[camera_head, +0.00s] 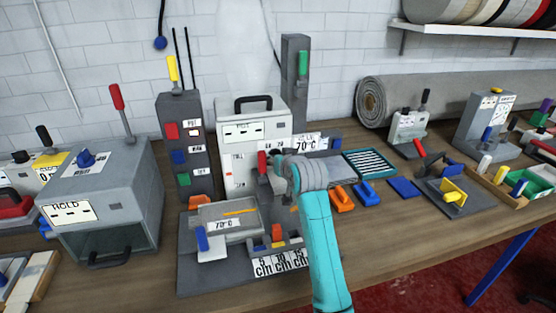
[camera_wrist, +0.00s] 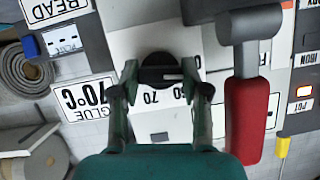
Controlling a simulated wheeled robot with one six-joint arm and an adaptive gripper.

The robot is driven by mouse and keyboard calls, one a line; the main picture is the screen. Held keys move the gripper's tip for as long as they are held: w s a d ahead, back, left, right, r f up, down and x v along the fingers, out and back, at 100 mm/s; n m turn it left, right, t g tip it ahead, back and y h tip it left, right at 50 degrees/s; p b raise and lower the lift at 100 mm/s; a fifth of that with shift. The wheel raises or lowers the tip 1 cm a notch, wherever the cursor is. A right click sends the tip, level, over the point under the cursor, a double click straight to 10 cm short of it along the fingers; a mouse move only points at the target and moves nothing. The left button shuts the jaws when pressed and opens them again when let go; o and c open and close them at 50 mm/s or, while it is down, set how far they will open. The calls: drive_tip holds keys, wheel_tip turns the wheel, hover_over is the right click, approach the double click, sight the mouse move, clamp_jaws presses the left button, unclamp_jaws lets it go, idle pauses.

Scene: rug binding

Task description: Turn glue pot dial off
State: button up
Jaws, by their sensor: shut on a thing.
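The black dial (camera_wrist: 158,77) sits on a white panel (camera_wrist: 150,45) in the wrist view, with printed numbers including 70 beside it. A pale pointer line on the dial lies roughly level, toward the picture's right. My gripper (camera_wrist: 160,72) has one finger on each side of the dial and is shut on it. A GLUE 70°C label (camera_wrist: 86,99) is left of the dial. In the head view, my gripper (camera_head: 276,166) is at the right front of the white machine (camera_head: 240,158) with a black top handle. My wrist hides the dial there.
A red-handled lever (camera_wrist: 247,120) stands close to the right of my fingers in the wrist view. A grey tray fixture (camera_head: 232,222) with a 70°C label is below my gripper. A grey HOLD box (camera_head: 105,200) is at left, a rolled rug (camera_head: 400,98) at back right.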

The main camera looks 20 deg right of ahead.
drive_tip(key=shift+f, duration=0.1)
idle(0.3)
drive_tip(key=o, duration=1.1)
drive_tip(key=shift+o, duration=0.2)
